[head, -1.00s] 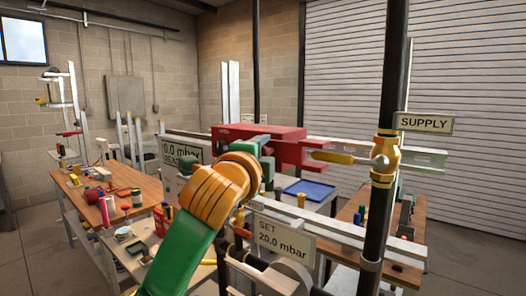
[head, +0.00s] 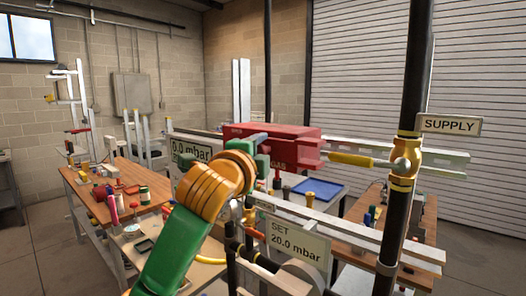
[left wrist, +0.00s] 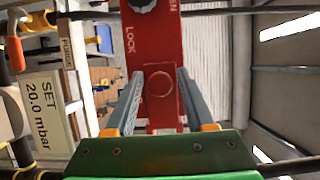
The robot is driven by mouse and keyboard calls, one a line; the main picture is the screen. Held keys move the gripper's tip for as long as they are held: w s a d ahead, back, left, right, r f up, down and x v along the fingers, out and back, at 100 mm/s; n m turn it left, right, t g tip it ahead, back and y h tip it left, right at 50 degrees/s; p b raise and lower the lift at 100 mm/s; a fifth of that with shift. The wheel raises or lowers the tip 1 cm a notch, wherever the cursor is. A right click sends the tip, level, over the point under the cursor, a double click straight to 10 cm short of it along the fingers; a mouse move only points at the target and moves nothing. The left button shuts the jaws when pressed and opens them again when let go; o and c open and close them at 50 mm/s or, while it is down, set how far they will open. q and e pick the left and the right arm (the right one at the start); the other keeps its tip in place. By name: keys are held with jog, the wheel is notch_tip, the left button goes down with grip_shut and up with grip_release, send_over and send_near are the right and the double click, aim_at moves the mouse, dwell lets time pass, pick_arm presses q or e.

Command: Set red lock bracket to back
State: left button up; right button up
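The red lock bracket (head: 292,133) is a long red block beside the black supply pipe in the head view, with lettering on its near face. In the left wrist view it shows as a red plate (left wrist: 154,48) with a dark knob and the words LOCK and OPEN. My left gripper (left wrist: 160,78) is open, with one grey finger on each side of the red plate's round boss. I cannot tell whether the fingers touch it. In the head view its fingertips are hard to make out at the bracket's near face. My right gripper is not in view.
A yellow-handled valve (head: 405,156) sits on the black pipe (head: 412,90) right of the bracket, under a SUPPLY sign (head: 450,125). A SET 20.0 mbar sign (head: 297,240) hangs below. A wooden workbench (head: 93,208) with small items stands left, and a blue tray (head: 314,190) lies behind.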

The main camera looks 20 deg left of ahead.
pick_arm(q)
jog(key=shift+o, duration=0.4)
jog(key=shift+w, duration=0.1)
jog(key=s+b, duration=0.4)
jog(key=s, duration=0.3)
jog(key=shift+d, duration=0.15)
jog(key=shift+f, duration=0.1)
